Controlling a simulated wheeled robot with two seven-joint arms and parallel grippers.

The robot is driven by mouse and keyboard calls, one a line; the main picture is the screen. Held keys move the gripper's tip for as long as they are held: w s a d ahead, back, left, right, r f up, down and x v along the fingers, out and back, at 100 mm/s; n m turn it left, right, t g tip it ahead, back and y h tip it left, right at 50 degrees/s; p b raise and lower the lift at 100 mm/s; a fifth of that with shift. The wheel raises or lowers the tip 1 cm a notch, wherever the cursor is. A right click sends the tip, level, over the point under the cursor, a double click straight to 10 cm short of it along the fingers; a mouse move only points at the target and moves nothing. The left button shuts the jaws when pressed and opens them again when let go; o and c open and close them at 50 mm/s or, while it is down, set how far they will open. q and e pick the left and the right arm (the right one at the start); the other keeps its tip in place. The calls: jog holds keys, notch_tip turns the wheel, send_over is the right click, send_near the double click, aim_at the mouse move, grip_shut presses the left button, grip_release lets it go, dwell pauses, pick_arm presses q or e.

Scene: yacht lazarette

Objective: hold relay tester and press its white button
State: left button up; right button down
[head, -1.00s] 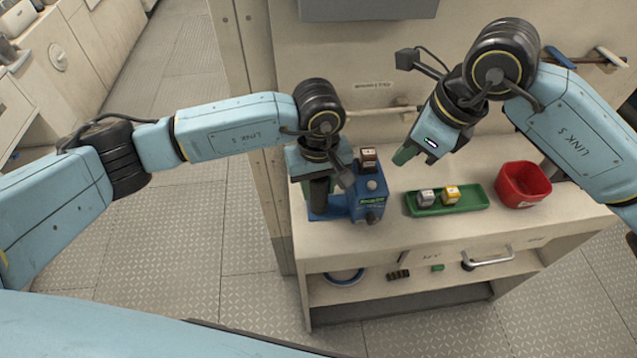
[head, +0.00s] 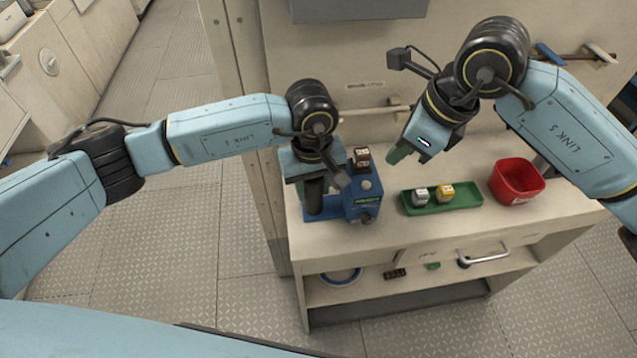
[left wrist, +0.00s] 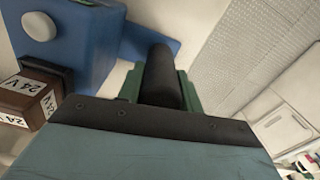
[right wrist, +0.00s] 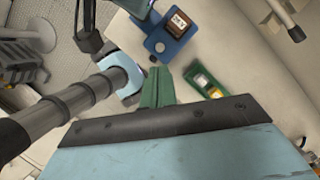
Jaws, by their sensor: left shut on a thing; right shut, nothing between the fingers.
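The blue relay tester (head: 364,206) stands on the counter top, with a white button (head: 366,184) on its upper face and a brown relay marked 24 V (head: 362,157) behind the button. The left wrist view also shows the button (left wrist: 39,26) and the relay (left wrist: 28,98). My left gripper (head: 316,182) is shut on the tester's black upright handle (left wrist: 160,80). My right gripper (head: 399,156) is shut and empty, above the counter to the right of the tester, apart from the button. The right wrist view shows its green fingers (right wrist: 157,86) pointing towards the counter, near the tester (right wrist: 170,45).
A green tray (head: 466,202) with a grey relay (head: 420,196) and a yellow relay (head: 445,193) lies right of the tester. A red bin (head: 517,181) stands further right. A rail (head: 370,111) runs along the wall behind. Small items lie on the shelf below.

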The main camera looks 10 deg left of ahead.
aim_at(366, 184)
jog(key=a+n+t+y, duration=0.1)
jog(key=n, duration=0.1)
jog(key=a+r+n+t+y, duration=0.1)
jog(key=n, duration=0.1)
jog(key=n+t+y, duration=0.1)
jog(key=n+y, duration=0.1)
jog(key=shift+w+a+r+n, duration=0.3)
jog(key=shift+w+a+r, duration=0.1)
jog(key=shift+f, duration=4.45)
jog(key=shift+f, duration=0.4)
